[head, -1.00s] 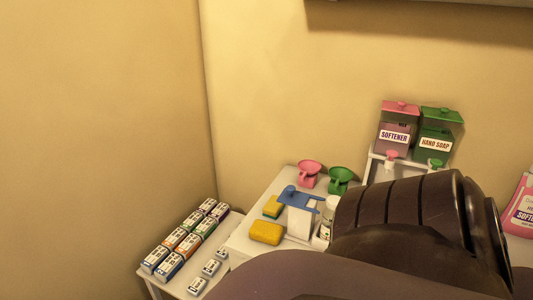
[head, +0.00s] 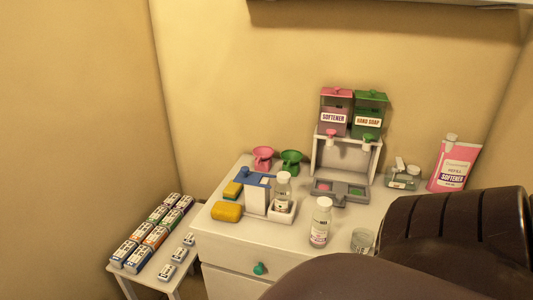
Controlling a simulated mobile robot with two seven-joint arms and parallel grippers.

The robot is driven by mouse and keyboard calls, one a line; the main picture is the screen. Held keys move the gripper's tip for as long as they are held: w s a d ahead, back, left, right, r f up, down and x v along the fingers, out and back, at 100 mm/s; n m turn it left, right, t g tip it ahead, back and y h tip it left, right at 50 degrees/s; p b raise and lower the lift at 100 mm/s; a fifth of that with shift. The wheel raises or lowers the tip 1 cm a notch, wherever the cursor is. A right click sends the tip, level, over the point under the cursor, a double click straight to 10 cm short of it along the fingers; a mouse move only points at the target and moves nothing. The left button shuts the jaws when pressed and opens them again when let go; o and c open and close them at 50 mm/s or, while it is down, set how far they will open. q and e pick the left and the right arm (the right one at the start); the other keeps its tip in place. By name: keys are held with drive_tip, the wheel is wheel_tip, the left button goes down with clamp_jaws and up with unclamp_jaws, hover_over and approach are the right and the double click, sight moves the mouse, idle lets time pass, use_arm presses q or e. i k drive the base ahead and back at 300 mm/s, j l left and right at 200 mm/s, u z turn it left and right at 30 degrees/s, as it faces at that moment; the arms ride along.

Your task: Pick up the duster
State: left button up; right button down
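I cannot make out anything in the head view that is clearly a duster. The cleaning items in sight are a yellow sponge-like block (head: 226,211) and a smaller yellow and green sponge (head: 232,190), both at the left of the white cabinet top (head: 212,233). Beside them stands a white block-shaped item with a blue top (head: 257,193). A large dark part of my own arm fills the lower right and hides part of the cabinet. Neither of my grippers shows.
A clear bottle (head: 319,222) and a glass jar (head: 362,241) stand near the front. Softener and hand soap dispensers (head: 352,113) stand at the back. A pink softener pouch (head: 455,165) is at right. A low side table (head: 123,278) with several small boxes is at left.

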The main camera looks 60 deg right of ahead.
sight(224, 211)
drive_tip(key=i+l+z, duration=0.1)
drive_tip(key=z, duration=0.4)
drive_tip(key=i+l+z, duration=0.15)
drive_tip(key=z, duration=0.35)
drive_tip(key=i+z, duration=0.2)
drive_tip(key=z, duration=0.3)
drive_tip(key=k+u, duration=0.25)
drive_tip(key=u, duration=0.2)
drive_tip(key=i+u, duration=0.1)
drive_tip(key=u, duration=0.15)
drive_tip(key=i+l+u, duration=0.1)
drive_tip(key=u, duration=0.2)
